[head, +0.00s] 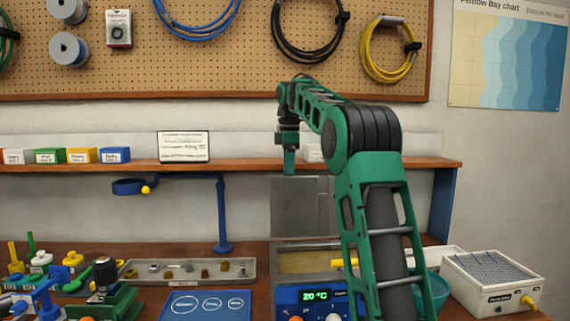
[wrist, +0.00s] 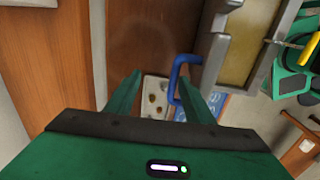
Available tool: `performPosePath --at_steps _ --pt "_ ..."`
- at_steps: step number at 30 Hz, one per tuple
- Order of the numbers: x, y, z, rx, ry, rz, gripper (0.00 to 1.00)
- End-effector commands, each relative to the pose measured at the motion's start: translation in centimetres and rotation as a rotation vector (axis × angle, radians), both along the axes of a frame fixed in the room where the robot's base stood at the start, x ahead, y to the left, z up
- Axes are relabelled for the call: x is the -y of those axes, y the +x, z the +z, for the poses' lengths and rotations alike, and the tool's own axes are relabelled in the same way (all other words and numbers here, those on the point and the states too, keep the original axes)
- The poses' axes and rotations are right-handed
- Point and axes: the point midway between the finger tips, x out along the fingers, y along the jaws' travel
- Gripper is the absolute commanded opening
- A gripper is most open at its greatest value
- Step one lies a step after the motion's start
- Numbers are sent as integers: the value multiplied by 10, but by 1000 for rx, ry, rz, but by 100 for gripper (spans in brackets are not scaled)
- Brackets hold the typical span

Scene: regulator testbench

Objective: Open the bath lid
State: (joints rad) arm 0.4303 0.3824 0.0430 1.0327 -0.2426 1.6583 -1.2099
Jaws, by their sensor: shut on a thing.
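The bath (head: 310,295) has a blue front panel with a lit display reading about 20 °C. Its lid (head: 300,205) stands up as a grey panel behind the open basin. The bath's yellowish basin (wrist: 250,40) is at upper right there.
A parts tray (head: 130,268) and blue mat (head: 207,304) lie left. A shelf (head: 240,166) crosses behind. A white box (head: 490,280) is right.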

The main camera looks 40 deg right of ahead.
Motion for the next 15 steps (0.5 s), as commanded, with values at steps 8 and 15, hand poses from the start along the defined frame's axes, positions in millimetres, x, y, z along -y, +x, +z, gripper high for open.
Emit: performPosePath --at_steps 8,15 --pt "-1 1 49 13 -4 0 29" --pt "-4 -1 72 6 -2 1 29"
